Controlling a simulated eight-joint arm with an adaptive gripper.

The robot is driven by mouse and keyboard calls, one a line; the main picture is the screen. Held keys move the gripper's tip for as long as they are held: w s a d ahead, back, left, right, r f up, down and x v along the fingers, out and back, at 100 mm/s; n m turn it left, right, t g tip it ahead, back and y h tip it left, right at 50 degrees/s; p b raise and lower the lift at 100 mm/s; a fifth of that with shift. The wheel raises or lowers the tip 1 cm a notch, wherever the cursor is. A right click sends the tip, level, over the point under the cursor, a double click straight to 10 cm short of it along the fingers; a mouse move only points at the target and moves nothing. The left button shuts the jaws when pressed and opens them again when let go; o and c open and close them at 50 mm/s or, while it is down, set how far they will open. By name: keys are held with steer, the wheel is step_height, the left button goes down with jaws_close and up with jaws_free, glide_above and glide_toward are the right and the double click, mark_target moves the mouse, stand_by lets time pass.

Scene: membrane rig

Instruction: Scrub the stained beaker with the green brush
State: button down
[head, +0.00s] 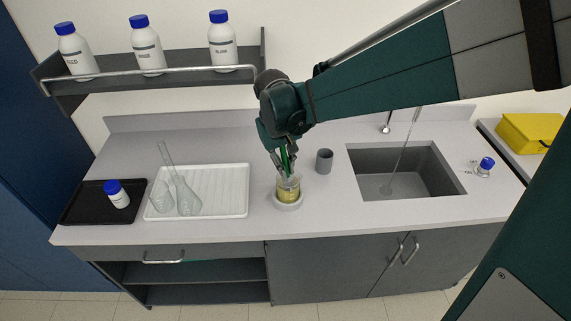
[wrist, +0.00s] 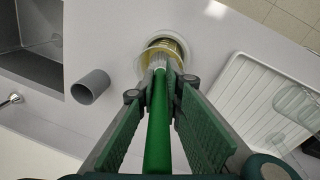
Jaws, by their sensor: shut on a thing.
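My gripper (head: 284,163) is shut on the handle of the green brush (wrist: 159,125), which lies between its two green-padded fingers in the wrist view. The brush points down, and its pale bristle end (wrist: 158,62) is at the mouth of the stained beaker, seemingly inside it. The stained beaker (head: 288,190) is clear glass with a yellow stain or content. It stands upright on a white round base (head: 289,206) on the counter. How deep the bristles sit is hard to tell.
A grey cup (head: 324,160) stands just right of the beaker. A white drying rack (head: 235,190) with glassware lies to the left, beside a black tray (head: 82,215). The sink (head: 360,176) is to the right. A shelf (head: 110,89) with bottles hangs at the back left.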

stand_by(0.4)
steer(key=shift+f+b, duration=0.8)
steer(key=shift+f, duration=0.4)
steer(key=shift+s+f+b, duration=0.1)
steer(key=shift+f+b, duration=0.3)
steer(key=shift+f, duration=0.15)
steer(key=shift+w+f, duration=0.25)
steer(key=shift+f, duration=0.2)
steer(key=shift+s+r, duration=0.1)
steer(key=shift+r, duration=0.05)
steer(key=shift+s, duration=0.25)
steer(key=shift+r, duration=0.15)
steer(key=shift+r+p, duration=4.3)
steer(key=shift+r, duration=3.45)
